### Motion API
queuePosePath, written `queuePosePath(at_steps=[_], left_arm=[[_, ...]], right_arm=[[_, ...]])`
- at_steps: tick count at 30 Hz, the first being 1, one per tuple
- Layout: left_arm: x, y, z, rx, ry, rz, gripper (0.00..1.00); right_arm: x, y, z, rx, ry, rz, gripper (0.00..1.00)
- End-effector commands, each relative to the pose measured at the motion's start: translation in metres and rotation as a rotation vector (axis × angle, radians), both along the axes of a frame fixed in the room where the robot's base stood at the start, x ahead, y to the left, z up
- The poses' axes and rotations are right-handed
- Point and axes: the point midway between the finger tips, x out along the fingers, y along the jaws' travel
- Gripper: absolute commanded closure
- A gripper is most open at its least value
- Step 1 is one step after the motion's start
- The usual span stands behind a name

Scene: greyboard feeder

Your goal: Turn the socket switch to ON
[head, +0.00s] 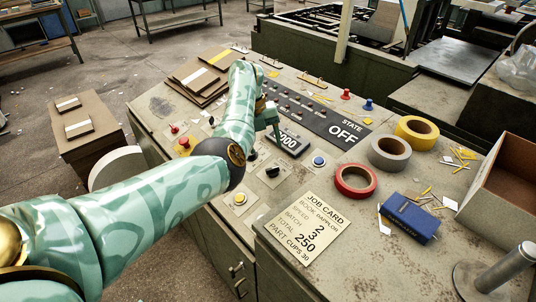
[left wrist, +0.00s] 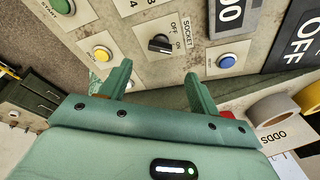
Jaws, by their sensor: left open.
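The socket switch is a black rotary knob (left wrist: 160,43) on a pale plate marked SOCKET, OFF and ON in the left wrist view. Which mark the knob points at is too small to tell. The same knob (head: 272,171) shows on the sloped panel in the head view. My left gripper (left wrist: 159,75) is open and empty, its two fingers apart with the knob beyond the gap between their tips. In the head view the left gripper (head: 273,126) is over the panel, farther back than the knob. My right gripper is not in view.
A blue button (head: 319,161) and a yellow button (head: 240,198) flank the knob. The STATE sign (head: 348,131) reads OFF. Tape rolls, including a red one (head: 355,179), a blue box (head: 409,217) and a job card (head: 305,228) lie on the desk at right.

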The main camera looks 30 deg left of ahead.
Motion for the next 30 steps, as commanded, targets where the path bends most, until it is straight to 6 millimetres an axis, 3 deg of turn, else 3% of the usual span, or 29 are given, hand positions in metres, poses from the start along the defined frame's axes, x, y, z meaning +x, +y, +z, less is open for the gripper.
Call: queuePosePath(at_steps=[1, 3, 9, 30], left_arm=[[0.0, 0.003, 0.02, -0.001, -0.005, 0.001, 0.38], [-0.001, 0.007, 0.034, -0.001, -0.004, 0.0, 0.38], [-0.002, 0.015, 0.062, -0.001, 0.0, 0.0, 0.38], [-0.002, 0.017, 0.067, -0.001, 0.001, -0.001, 0.38]], right_arm=[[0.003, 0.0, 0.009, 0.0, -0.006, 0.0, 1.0], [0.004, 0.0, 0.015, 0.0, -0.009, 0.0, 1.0], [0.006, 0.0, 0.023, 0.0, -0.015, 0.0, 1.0], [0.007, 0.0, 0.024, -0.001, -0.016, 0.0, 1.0]])
